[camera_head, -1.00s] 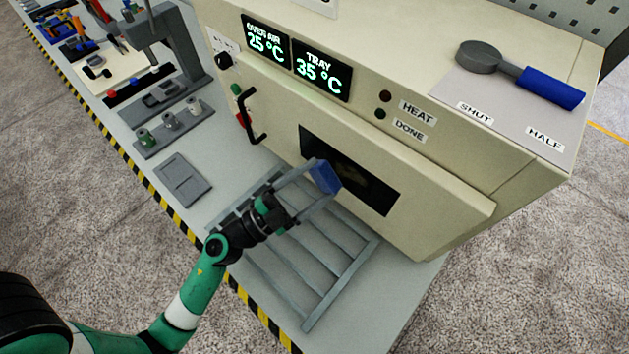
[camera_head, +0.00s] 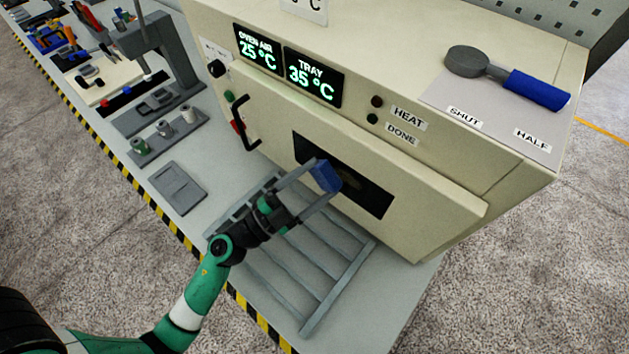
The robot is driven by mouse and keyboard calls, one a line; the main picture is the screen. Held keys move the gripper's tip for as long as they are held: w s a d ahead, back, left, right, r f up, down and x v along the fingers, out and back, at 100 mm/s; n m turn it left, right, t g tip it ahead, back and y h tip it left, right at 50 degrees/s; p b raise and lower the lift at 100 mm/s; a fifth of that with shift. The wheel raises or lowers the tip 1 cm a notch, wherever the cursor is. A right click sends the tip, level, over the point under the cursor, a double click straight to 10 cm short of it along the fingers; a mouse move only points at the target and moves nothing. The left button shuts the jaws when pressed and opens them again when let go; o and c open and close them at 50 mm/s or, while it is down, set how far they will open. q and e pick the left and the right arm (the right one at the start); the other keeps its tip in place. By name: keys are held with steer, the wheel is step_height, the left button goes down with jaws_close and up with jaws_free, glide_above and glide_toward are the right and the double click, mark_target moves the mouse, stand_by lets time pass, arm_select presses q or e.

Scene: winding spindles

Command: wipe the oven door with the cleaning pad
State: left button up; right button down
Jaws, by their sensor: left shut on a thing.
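The oven door (camera_head: 425,213) is a cream panel with a dark window and a black handle (camera_head: 243,124) at its left; it looks closed. My left gripper (camera_head: 322,182) is shut on the blue cleaning pad (camera_head: 325,176) and holds it in front of the dark door window (camera_head: 367,191). The pad overlaps the window's left part in the picture; I cannot tell whether it touches the door. My right gripper is not in view.
A grey slatted rack (camera_head: 322,262) lies on the bench below my left gripper. A grey plate (camera_head: 178,188) and a stand with several spools (camera_head: 165,131) are to the left. A blue-handled tool (camera_head: 538,90) lies on the oven top.

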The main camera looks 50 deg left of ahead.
arm_select(q)
steer(key=shift+w+d, duration=0.15)
steer(key=shift+d, duration=0.85)
steer(key=shift+w+d, duration=0.1)
steer(key=shift+d, duration=0.9)
steer(key=shift+w+d, duration=0.25)
steer(key=shift+d, duration=0.75)
steer(key=shift+w+d, duration=0.2)
steer(key=shift+d, duration=0.75)
